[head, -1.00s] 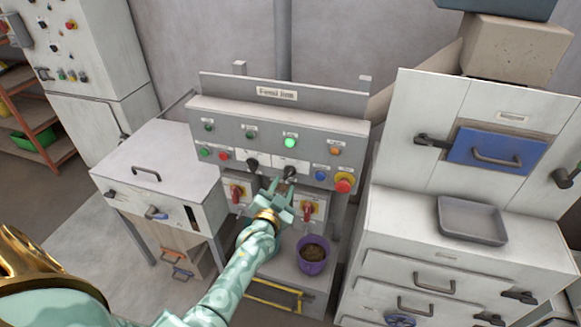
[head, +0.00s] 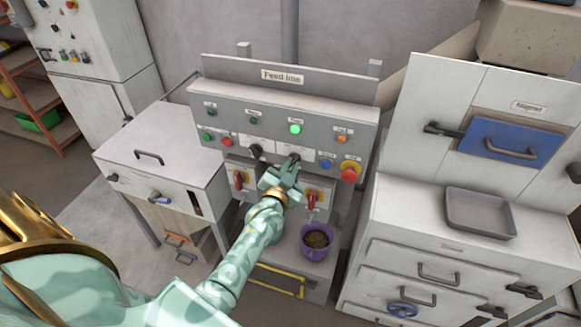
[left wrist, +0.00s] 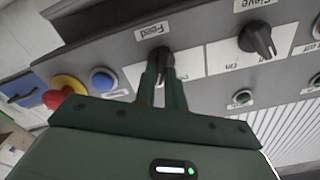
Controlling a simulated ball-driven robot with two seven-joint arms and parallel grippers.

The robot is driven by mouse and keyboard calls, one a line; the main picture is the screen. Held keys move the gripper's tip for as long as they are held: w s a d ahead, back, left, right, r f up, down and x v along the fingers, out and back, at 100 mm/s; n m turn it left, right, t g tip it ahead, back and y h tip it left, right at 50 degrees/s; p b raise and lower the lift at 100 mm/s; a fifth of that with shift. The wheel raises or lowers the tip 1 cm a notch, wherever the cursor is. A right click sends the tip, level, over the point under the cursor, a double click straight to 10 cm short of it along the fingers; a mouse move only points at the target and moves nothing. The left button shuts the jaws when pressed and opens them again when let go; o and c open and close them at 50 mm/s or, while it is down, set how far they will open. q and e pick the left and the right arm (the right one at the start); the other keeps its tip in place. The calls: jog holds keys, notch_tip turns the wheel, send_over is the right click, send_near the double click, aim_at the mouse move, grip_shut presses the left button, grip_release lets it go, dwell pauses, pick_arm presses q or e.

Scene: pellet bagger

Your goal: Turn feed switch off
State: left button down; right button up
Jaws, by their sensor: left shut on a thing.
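The feed switch is a black rotary knob (left wrist: 160,57) under a label reading "Feed" in the left wrist view, where the picture is upside down. It sits on the grey feed line panel (head: 330,112), and it also shows in the head view (head: 293,158) just beyond my fingers. My left gripper (head: 286,170) reaches up to the panel and is shut on the feed switch. Its two fingers (left wrist: 162,80) lie on either side of the knob and hide part of it. A green lamp (head: 295,128) glows above the switch. My right gripper is not in view.
A second black knob (left wrist: 257,38), labelled "Sieve", is beside the feed switch. A blue button (head: 326,164) and a red emergency button (head: 350,171) sit to its right in the head view. Red-handled switches (head: 311,199) and a purple pot (head: 316,240) are below.

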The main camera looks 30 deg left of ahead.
pick_arm(q)
jog(key=shift+n+p, duration=0.4)
jog(key=shift+n, duration=0.4)
jog(key=n+p, duration=0.1)
jog(key=n, duration=0.2)
jog(key=shift+a, duration=0.1)
jog(key=shift+s+a+n+p, duration=0.1)
jog(key=shift+n+p, duration=0.5)
jog(key=shift+n, duration=2.9)
jog(key=shift+f, duration=0.1)
jog(key=c, duration=1.5)
grip_release()
jog(key=shift+o, duration=0.2)
jog(key=v, duration=1.6)
